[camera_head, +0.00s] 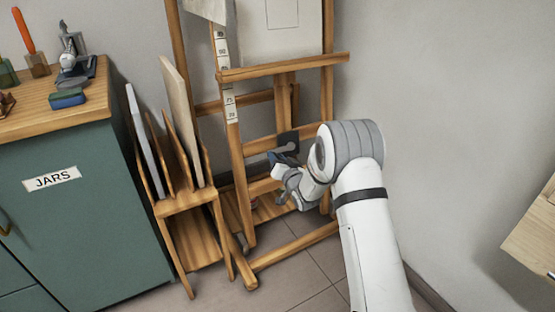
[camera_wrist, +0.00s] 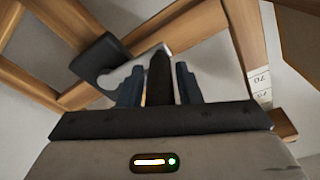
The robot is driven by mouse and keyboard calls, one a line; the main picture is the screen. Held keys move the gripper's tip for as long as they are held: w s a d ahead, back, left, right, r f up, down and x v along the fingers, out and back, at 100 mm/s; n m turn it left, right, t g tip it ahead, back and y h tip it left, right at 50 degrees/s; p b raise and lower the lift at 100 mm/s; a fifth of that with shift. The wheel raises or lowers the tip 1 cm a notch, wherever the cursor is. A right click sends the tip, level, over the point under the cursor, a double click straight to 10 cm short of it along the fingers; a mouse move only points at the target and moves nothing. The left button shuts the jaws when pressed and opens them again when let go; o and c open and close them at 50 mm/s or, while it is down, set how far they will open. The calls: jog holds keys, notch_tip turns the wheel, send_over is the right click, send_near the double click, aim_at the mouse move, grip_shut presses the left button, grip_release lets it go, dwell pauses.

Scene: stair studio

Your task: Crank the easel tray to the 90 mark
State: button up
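The wooden easel (camera_head: 238,165) stands against the wall, with its tray (camera_head: 285,68) as a level bar across it. A white number strip (camera_head: 229,101) runs up the left post, above and below the tray; I cannot read exactly which mark the tray meets. The dark crank housing (camera_head: 288,139) also shows in the wrist view (camera_wrist: 100,58), with a pale crank arm (camera_wrist: 135,74) and an upright black handle (camera_wrist: 160,80). My gripper (camera_head: 283,162) is at the crank. In the wrist view its fingers (camera_wrist: 159,88) stand either side of the handle, with narrow gaps.
A wooden rack (camera_head: 180,207) with boards stands left of the easel, beside a green cabinet (camera_head: 75,205) labelled JARS. A light wooden surface (camera_head: 535,235) juts in at the right. Floor (camera_head: 300,290) shows in front of the easel.

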grip_shut()
